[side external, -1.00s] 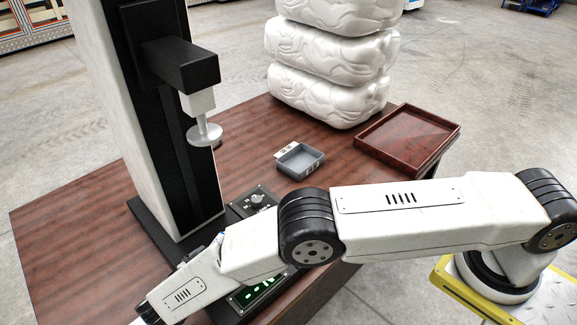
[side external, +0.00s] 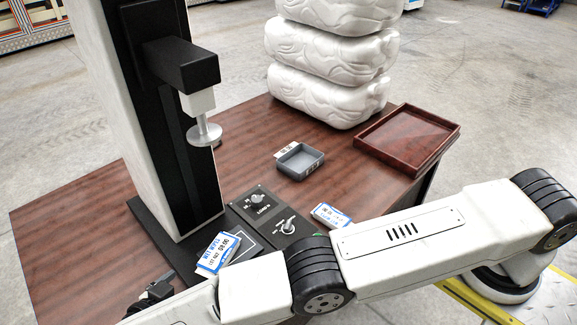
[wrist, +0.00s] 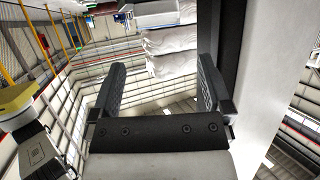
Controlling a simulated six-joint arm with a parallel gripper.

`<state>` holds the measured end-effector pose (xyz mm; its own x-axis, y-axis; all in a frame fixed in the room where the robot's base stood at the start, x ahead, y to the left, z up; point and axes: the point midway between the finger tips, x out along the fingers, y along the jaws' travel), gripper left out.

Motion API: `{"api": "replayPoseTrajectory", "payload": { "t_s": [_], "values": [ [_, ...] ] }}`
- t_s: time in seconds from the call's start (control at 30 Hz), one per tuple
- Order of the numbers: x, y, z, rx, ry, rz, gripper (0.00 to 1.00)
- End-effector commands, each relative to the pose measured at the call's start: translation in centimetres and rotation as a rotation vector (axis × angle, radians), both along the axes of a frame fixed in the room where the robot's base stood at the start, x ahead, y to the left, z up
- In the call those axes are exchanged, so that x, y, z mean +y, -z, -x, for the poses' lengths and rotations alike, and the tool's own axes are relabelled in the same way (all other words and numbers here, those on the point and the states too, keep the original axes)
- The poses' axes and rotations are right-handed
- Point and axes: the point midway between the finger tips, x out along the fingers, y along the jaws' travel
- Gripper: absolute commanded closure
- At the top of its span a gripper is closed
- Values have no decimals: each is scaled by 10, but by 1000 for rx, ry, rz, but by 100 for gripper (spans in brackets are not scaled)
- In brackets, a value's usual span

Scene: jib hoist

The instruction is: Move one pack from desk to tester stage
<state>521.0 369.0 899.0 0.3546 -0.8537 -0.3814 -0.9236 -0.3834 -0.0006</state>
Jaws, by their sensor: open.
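A blue-and-white printed pack (side external: 218,253) lies at the front of the tester's black base, beside the control panel; I cannot tell if it rests on the base or the desk. A second blue-and-white pack (side external: 331,216) is right of the panel, partly behind my arm. The tester (side external: 180,62) has a tall column and a round metal press disc (side external: 205,134) hanging above its base. My gripper (wrist: 160,92) is open in the wrist view, with nothing between its fingers. In the side view its black end shows at the lower left, left of the first pack.
A small grey tray (side external: 301,172) with a label stands mid-desk. A red-brown tray (side external: 405,140) sits at the right edge. A stack of white moulded blocks (side external: 330,55) stands at the back. The desk (side external: 85,215) is clear left of the tester.

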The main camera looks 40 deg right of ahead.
Motion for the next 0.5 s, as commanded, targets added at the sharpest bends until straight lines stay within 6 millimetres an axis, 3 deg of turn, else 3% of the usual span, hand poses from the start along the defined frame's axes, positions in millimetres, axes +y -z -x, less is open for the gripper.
{"api": "replayPoseTrajectory", "payload": {
  "t_s": [0.5],
  "values": [
    [10,-5,6,2,1,0,0]
  ]
}}
